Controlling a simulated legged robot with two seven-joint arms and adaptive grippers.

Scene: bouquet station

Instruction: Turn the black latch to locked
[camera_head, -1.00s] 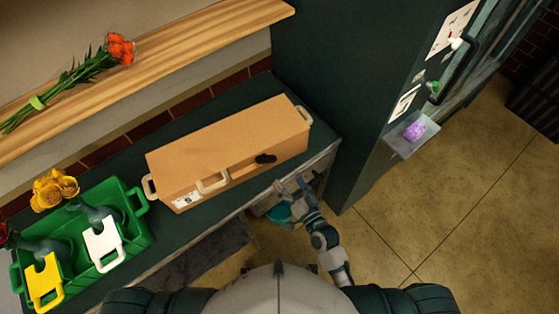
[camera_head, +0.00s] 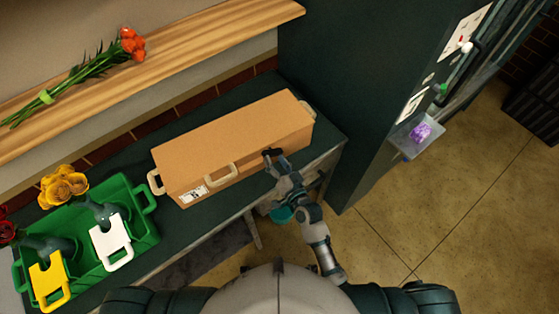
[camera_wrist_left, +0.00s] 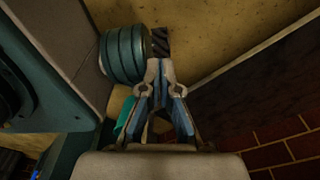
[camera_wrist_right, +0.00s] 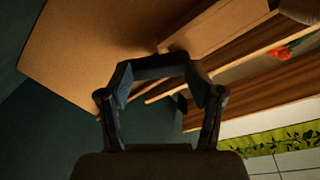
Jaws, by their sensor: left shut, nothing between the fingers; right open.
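The tan box (camera_head: 235,140) stands on the dark counter, with pale handles on its ends and front. The black latch (camera_head: 273,152) is on its front side, partly covered by my right gripper. My right gripper (camera_head: 275,161) is open at the latch. In the right wrist view the open fingers (camera_wrist_right: 159,80) face the tan box (camera_wrist_right: 105,45), and a dark bar, probably the latch, spans between the tips. I cannot tell whether they touch it. My left gripper (camera_wrist_left: 159,65) is shut and empty in the left wrist view, away from the box.
A green crate (camera_head: 145,233) with flowers in vases, a white tag and a yellow tag stands at left. Orange flowers (camera_head: 130,42) lie on the wooden shelf (camera_head: 200,42). A dark cabinet (camera_head: 335,90) rises just right of the counter. Open floor lies at right.

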